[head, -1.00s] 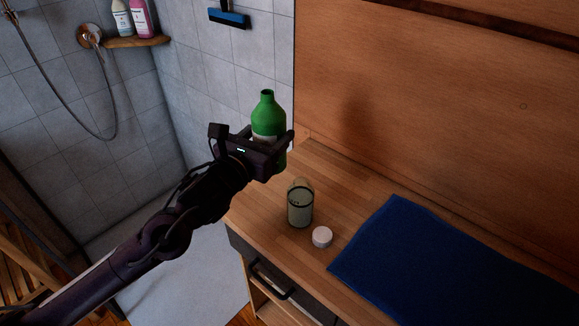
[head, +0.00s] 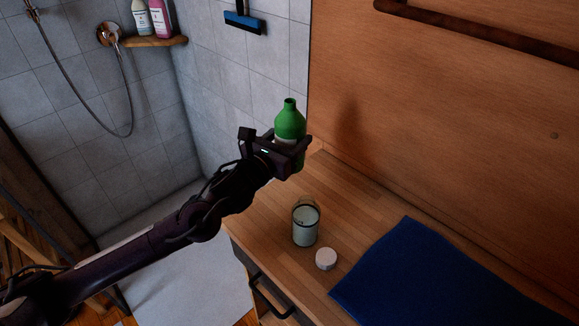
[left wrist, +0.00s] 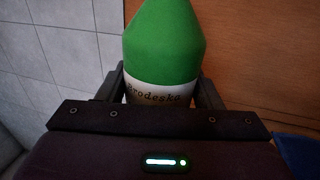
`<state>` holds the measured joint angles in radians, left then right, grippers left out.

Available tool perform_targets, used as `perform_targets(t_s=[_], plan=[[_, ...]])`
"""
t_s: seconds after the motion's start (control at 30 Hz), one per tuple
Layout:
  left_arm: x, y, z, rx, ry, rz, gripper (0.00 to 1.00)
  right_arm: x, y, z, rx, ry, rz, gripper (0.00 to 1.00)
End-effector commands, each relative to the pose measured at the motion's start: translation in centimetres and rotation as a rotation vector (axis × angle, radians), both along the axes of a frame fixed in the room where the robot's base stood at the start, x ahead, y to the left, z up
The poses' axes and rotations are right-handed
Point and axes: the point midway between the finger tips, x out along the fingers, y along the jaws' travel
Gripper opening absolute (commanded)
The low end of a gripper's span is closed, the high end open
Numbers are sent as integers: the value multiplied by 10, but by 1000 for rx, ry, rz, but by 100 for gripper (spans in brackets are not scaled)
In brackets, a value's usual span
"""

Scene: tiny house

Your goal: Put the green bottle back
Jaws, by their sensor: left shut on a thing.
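The green bottle (head: 290,120) is upright in my left gripper (head: 291,146), which is shut around its labelled middle. In the head view the bottle shows above the far left end of the wooden counter (head: 340,180), near the tiled wall. I cannot tell whether its base touches the counter, as the gripper hides part of it. In the left wrist view the bottle (left wrist: 164,45) stands between the two fingers, with a white label showing dark lettering. My right gripper is not in view.
A glass jar (head: 305,225), a small white round thing (head: 326,259) and a blue towel (head: 425,275) are on the counter. A corner shelf (head: 155,41) holds a white bottle (head: 141,18) and a pink bottle (head: 160,18). A blue squeegee (head: 243,22) hangs on the wall.

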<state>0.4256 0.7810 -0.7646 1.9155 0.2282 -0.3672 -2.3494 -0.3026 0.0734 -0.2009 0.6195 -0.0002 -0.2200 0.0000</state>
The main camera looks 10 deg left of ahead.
Motion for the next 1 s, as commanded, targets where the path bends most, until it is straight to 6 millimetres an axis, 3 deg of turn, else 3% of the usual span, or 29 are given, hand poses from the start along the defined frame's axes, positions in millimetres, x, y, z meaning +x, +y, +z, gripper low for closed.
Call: perform_targets(t_s=[0.13,0.37,0.6,1.0], plan=[[0,0,-29,-2,0,1,24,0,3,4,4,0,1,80],[0,-1,-49,-3,-2,0,24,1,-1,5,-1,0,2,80],[0,0,-83,-1,-1,0,24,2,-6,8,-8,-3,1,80],[0,0,-90,-1,-4,-1,24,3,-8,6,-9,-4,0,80]])
